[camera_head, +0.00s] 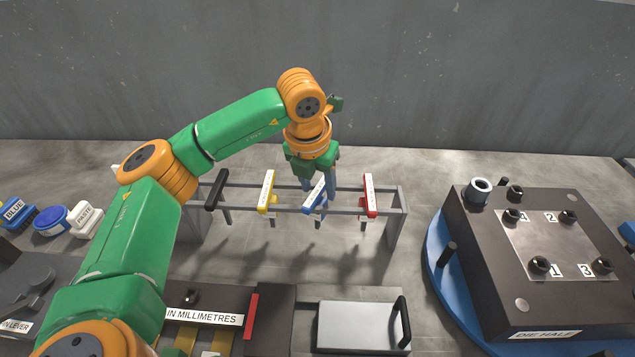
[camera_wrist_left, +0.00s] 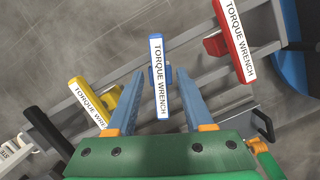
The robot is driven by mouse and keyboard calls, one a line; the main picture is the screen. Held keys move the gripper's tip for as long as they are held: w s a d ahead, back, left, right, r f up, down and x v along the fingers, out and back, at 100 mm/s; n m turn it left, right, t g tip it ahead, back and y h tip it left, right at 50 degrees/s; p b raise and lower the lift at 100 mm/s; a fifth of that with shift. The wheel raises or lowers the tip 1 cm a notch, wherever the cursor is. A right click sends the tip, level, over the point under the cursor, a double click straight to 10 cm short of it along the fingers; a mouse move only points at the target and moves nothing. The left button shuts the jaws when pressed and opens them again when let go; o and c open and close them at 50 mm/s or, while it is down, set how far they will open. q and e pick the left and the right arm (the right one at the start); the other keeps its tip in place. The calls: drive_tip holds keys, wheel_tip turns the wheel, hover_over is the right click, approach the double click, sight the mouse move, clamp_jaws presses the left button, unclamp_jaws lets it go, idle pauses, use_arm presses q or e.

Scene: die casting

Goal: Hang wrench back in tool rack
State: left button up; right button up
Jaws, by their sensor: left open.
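A grey two-rail tool rack (camera_head: 345,211) stands on the floor-like grey surface, with several tools hanging across its rails. A blue torque wrench (camera_head: 314,196) sits on the rack between a yellow torque wrench (camera_head: 267,191) and a red torque wrench (camera_head: 369,195). My left gripper (camera_head: 318,200) is above the rack at the blue wrench. In the left wrist view the open fingers of the left gripper (camera_wrist_left: 160,98) stand on either side of the blue wrench (camera_wrist_left: 159,82), with gaps visible. The blue wrench looks slightly askew in the head view. My right gripper is not seen.
A black-handled tool (camera_head: 216,190) hangs at the rack's left end. A dark die half (camera_head: 535,262) on a blue round base stands at the right. A grey tray-like plate (camera_head: 360,325) with a black handle lies in front. A paste container (camera_head: 84,219) is at the left.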

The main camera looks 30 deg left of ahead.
use_arm(q)
drive_tip(key=shift+v, duration=0.8)
drive_tip(key=v, duration=1.1)
drive_tip(key=shift+p, duration=0.35)
drive_tip(key=shift+w, duration=0.1)
